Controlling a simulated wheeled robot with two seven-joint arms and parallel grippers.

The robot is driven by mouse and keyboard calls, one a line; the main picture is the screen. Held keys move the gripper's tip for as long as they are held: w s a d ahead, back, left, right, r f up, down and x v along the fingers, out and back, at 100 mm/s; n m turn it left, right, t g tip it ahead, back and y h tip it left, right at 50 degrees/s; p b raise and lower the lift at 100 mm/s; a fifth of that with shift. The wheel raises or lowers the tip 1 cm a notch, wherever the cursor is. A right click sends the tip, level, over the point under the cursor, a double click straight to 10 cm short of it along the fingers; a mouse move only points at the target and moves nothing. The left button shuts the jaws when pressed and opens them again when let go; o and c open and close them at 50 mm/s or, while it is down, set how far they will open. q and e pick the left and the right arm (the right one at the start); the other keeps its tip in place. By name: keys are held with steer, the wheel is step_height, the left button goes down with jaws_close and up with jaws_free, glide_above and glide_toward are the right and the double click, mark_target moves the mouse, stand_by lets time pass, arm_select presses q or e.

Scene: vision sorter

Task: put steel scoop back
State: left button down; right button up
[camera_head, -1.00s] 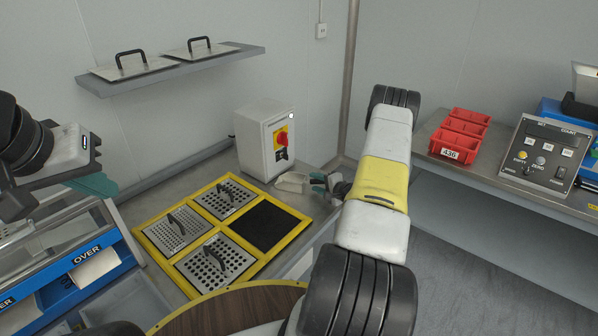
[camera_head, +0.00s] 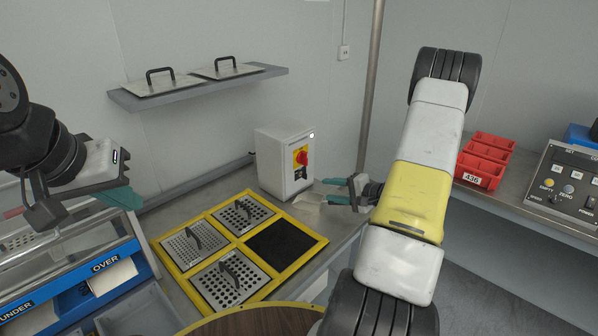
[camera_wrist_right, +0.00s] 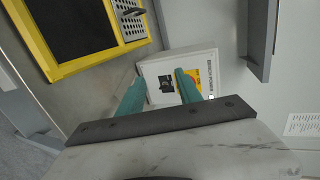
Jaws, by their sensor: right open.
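The steel scoop (camera_head: 308,198) lies as a small pale shape on the grey counter, in front of the white switch box and beside the yellow-framed panel. Its handle side faces my right gripper (camera_head: 338,190). The right gripper's teal fingers are apart, just right of the scoop and close to it. In the right wrist view the open fingers (camera_wrist_right: 160,92) have no scoop visible between them. The left gripper (camera_head: 122,196) hangs above the blue bins at the left; its finger gap is not clear.
The white switch box (camera_head: 285,160) with a red knob stands behind the scoop. A yellow frame (camera_head: 318,252) holds perforated plates and one dark opening. A wall shelf (camera_head: 190,92) holds two handled plates. Red bins (camera_head: 478,170) and a control panel (camera_head: 572,180) are at the right.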

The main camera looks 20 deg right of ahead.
steer(key=s+a+r+n+g+y, duration=0.1)
steer(key=s+a+r+n+g, duration=0.35)
steer(key=a+r, duration=0.4)
steer(key=s+a+r+n+g+y, duration=0.1)
steer(key=s+a+r+n+g, duration=0.3)
steer(key=a+r, duration=0.45)
steer(key=s+r+n+t+h, duration=0.1)
steer(key=s+r+h, duration=0.1)
steer(key=s, duration=0.4)
steer(key=s+r+n+t+h, duration=0.1)
steer(key=s+r+h, duration=0.2)
steer(key=s, duration=0.3)
steer(key=s+a+r+n+t+h, duration=0.1)
steer(key=s+r+n+h, duration=0.1)
steer(key=s+r, duration=0.2)
steer(key=shift+s+r+h, duration=0.15)
steer(key=shift+s+h, duration=0.25)
steer(key=shift+s, duration=0.75)
steer(key=shift+a, duration=0.1)
steer(key=shift+c, duration=0.6)
steer(key=shift+a, duration=0.15)
